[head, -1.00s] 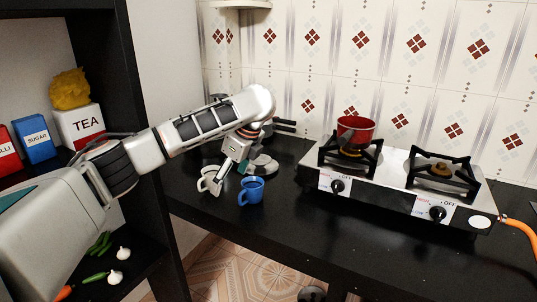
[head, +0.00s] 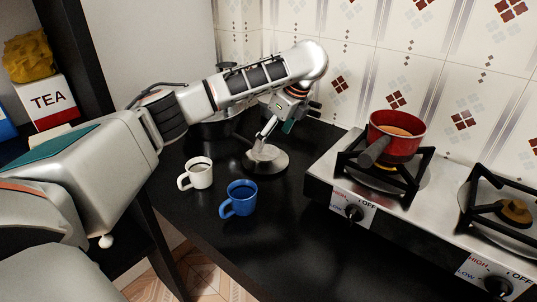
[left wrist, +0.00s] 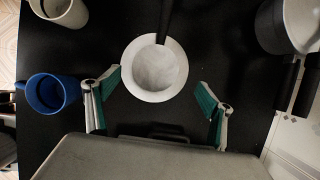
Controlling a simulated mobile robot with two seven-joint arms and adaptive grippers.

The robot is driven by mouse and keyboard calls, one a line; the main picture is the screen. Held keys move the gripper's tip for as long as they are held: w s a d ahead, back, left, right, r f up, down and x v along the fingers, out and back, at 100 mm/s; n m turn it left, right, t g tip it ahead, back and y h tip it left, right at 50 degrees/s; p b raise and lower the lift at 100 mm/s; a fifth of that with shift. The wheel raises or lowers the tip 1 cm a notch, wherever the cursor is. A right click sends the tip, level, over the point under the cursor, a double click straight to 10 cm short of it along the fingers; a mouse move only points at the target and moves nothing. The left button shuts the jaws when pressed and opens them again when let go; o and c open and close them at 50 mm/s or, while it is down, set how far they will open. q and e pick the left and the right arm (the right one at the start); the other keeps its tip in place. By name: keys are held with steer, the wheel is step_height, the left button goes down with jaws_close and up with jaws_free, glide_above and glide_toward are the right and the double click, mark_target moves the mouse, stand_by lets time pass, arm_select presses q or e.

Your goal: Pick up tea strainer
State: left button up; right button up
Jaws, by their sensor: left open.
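The tea strainer (left wrist: 155,68) shows in the left wrist view as a round mesh bowl with a dark handle running up the picture. It rests on a pale round saucer (left wrist: 180,83) on the black counter. In the head view the strainer (head: 264,151) sits on the grey saucer (head: 280,166), partly behind my fingers. My left gripper (head: 277,127) is open and empty above it, pointing down. In the left wrist view its green-padded fingers (left wrist: 157,92) stand apart on either side, below the strainer's middle. My right gripper is not in view.
A white mug (head: 201,175) and a blue mug (head: 241,196) stand left and in front of the saucer. A metal pot (head: 215,131) stands behind. The stove (head: 345,185) with a red saucepan (head: 394,145) is at right. The counter (head: 270,235) in front is clear.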

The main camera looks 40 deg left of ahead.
mark_target(264, 150)
arm_select(q)
steer(key=x, duration=0.2)
steer(key=shift+s+f+b, duration=0.15)
steer(key=shift+f+b, duration=0.25)
steer(key=b+x, duration=0.3)
steer(key=x, duration=0.1)
steer(key=shift+s+a, duration=0.25)
steer(key=shift+w+a+f, duration=0.1)
steer(key=shift+r, duration=0.35)
steer(key=c, duration=1.1)
steer(key=shift+c, duration=0.5)
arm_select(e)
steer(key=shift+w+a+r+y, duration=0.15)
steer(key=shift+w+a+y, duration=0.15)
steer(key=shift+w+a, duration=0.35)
